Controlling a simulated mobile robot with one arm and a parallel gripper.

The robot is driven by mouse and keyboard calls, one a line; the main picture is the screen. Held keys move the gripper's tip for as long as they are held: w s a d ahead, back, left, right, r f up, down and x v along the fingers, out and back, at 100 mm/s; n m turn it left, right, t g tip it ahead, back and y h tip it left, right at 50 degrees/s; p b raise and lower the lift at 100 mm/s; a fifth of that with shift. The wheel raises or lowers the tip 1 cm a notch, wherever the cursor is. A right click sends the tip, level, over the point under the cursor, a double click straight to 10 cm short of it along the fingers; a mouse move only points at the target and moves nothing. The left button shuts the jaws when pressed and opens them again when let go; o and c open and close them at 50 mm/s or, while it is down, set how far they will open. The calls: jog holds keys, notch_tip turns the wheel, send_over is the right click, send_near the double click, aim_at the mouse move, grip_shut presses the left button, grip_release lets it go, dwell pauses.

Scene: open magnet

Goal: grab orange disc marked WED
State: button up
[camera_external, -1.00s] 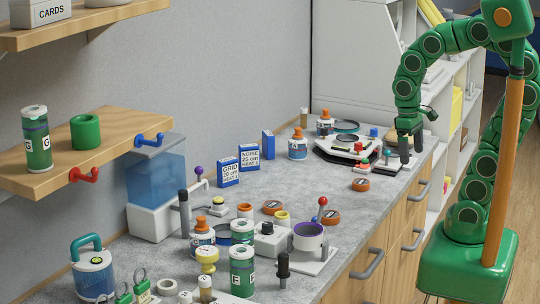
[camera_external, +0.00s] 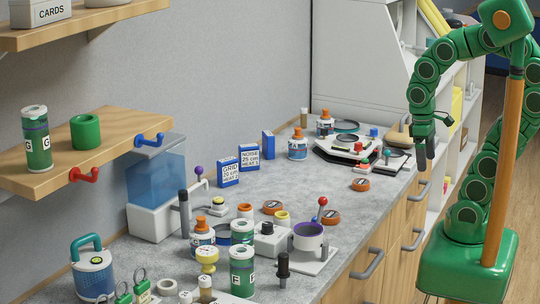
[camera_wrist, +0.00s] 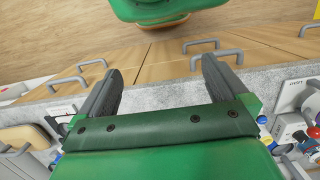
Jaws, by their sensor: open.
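Several orange discs lie flat on the grey counter in the external view: one near the front edge (camera_external: 361,184), one beside the red-knobbed lever (camera_external: 330,217), and one farther left (camera_external: 272,207). Their dark markings are too small to read, so I cannot tell which says WED. My gripper (camera_external: 426,160) hangs pointing down at the counter's front edge, right of and apart from all these discs. In the wrist view my gripper (camera_wrist: 161,68) has its fingers wide apart with nothing between them. No orange disc is clear in that view.
The grey counter (camera_external: 345,205) has wooden drawers with grey handles (camera_external: 368,264) below its front edge. A purple-rimmed pot (camera_external: 308,238) and the red-knobbed lever (camera_external: 322,203) stand close to the discs. A white tray-like device (camera_external: 345,150) stands behind the nearest disc.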

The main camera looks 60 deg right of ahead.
aim_at(331, 213)
dwell(0.4)
jog(key=shift+c, duration=0.9)
jog(key=w+a+f+m+y, duration=0.3)
jog(key=w+m, duration=0.1)
jog(key=w, duration=0.1)
jog(key=w+a+f+m+y, duration=0.3)
jog(key=w+m+y, duration=0.1)
jog(key=w, duration=0.1)
jog(key=w+a+f+m+y, duration=0.3)
jog(key=w+a+m+y, duration=0.1)
jog(key=w+m, duration=0.1)
jog(key=shift+w+f+g, duration=0.3)
jog(key=shift+w+g, duration=0.1)
jog(key=shift+w, duration=0.15)
jog(key=w+f+m+t, duration=0.1)
jog(key=w+m, duration=0.1)
jog(key=w+d+f+m+t+y, duration=0.1)
jog(key=w+f, duration=0.1)
jog(key=w+d+f+m+t+y, duration=0.1)
jog(key=w+m, duration=0.1)
jog(key=w, duration=0.1)
jog(key=shift+w+d+f+m, duration=0.1)
jog(key=shift+f+m, duration=0.15)
jog(key=shift+m, duration=0.05)
jog(key=shift+t, duration=0.3)
jog(key=shift+r+x, duration=0.15)
jog(key=shift+x, duration=1.75)
jog(key=shift+r+x, duration=0.1)
jog(key=shift+x, duration=1.85)
jog(key=shift+c, duration=0.4)
